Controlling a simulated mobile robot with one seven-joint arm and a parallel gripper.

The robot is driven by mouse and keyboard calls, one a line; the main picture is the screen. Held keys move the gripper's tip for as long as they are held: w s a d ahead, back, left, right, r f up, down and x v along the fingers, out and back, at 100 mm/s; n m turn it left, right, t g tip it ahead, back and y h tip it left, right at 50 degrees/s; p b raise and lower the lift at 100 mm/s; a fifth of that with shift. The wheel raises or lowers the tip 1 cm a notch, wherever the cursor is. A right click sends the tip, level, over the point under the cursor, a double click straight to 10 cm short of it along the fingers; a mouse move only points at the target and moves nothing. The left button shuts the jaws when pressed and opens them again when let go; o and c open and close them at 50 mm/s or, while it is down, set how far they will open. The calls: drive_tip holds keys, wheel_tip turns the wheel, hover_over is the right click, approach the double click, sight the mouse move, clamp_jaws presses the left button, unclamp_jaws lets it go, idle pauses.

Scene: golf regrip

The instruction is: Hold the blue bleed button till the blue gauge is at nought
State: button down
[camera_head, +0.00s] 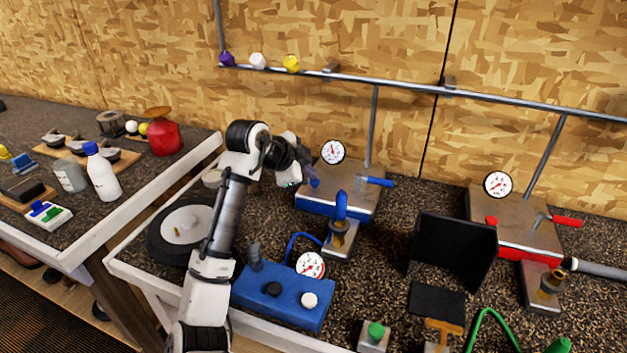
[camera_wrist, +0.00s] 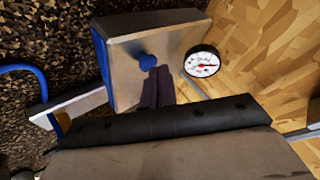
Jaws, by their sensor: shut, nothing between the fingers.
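The blue bleed button (camera_head: 315,183) is on the left part of the steel-topped blue station (camera_head: 350,182). In the wrist view the button (camera_wrist: 147,61) is a round blue knob on the steel face. My gripper (camera_head: 303,179) is just left of it, fingers shut and empty. In the wrist view the dark fingertips (camera_wrist: 158,70) reach the button's edge; I cannot tell whether they touch or press it. The blue station's gauge (camera_head: 332,152) has a white dial and red needle, pointing roughly upward, away from the lower left. The gauge also shows in the wrist view (camera_wrist: 202,61).
A blue lever (camera_head: 376,181) and a blue bent part (camera_head: 341,207) stand close to the button. A blue box (camera_head: 283,295) with its own gauge (camera_head: 310,265) lies in front. A black panel (camera_head: 455,247) and the red station (camera_head: 512,225) are to the right.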

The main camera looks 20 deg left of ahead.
sight(315, 181)
drive_tip(key=shift+d+f+b, duration=0.3)
drive_tip(key=shift+d+f, duration=0.05)
drive_tip(key=shift+f, duration=0.5)
idle(0.9)
drive_tip(key=shift+r, duration=0.15)
idle(0.7)
drive_tip(key=shift+w+r+p, duration=0.15)
drive_tip(key=shift+r+p, duration=0.2)
drive_tip(key=shift+p, duration=0.05)
drive_tip(key=shift+r, duration=0.15)
drive_tip(key=shift+w+d+r+p, duration=0.1)
drive_tip(key=shift+r+p, duration=0.55)
drive_tip(key=shift+w+d+r+p, duration=0.2)
drive_tip(key=shift+r+p, duration=0.2)
drive_tip(key=shift+r, duration=0.2)
drive_tip(key=shift+w+d+r+p, duration=0.15)
drive_tip(key=shift+r+p, duration=0.25)
drive_tip(key=shift+r, duration=0.2)
drive_tip(key=shift+w+d+r+p, duration=0.1)
drive_tip(key=shift+d+r+p, duration=0.1)
drive_tip(key=shift+r+p, duration=0.3)
drive_tip(key=shift+a, duration=0.15)
drive_tip(key=shift+s+a, duration=0.15)
drive_tip(key=shift+a, duration=0.05)
